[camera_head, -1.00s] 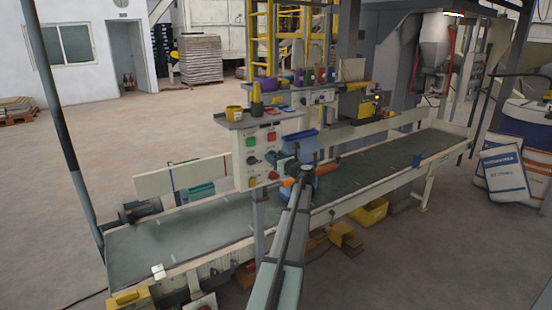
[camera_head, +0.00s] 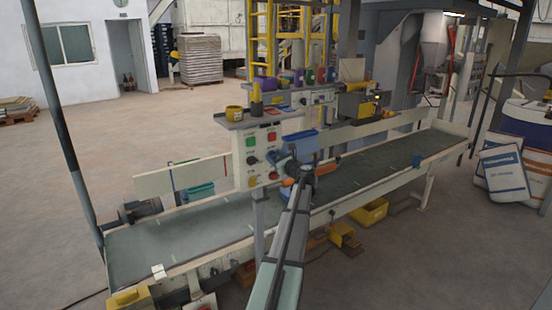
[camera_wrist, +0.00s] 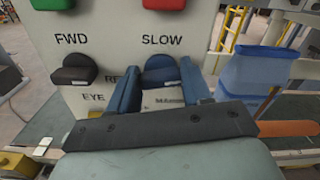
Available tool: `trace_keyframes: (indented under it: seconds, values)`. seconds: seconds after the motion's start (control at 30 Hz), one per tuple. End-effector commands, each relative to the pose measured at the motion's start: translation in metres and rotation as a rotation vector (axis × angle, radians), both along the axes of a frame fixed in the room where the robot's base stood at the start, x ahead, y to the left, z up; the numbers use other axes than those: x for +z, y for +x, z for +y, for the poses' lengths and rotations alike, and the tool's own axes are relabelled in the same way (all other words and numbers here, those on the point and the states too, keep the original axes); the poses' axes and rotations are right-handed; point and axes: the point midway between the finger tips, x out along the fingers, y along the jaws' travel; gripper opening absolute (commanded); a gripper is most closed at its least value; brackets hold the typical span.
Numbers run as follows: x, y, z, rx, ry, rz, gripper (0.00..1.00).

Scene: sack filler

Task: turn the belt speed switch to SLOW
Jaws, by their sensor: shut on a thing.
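The belt speed switch (camera_wrist: 162,70) is a dark bluish knob below the word SLOW on the pale control panel (camera_wrist: 110,20). My gripper (camera_wrist: 160,88) has its two blue fingers on either side of this knob and is shut on it.
A black FWD knob (camera_wrist: 75,68) is left of the switch. A green button (camera_wrist: 52,4) and a red button (camera_wrist: 163,4) are above. A blue holder (camera_wrist: 258,70) stands close on the right. The conveyor belt (camera_head: 180,240) runs beneath the panel.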

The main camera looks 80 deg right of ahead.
Motion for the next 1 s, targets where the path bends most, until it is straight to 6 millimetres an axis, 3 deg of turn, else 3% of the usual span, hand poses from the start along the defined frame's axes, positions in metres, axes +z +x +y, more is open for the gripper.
trace_keyframes:
  seconds: [1.0]
  values:
    - [-0.0038, 0.003, 0.0027, -0.001, -0.679, 0.68, 0.18]
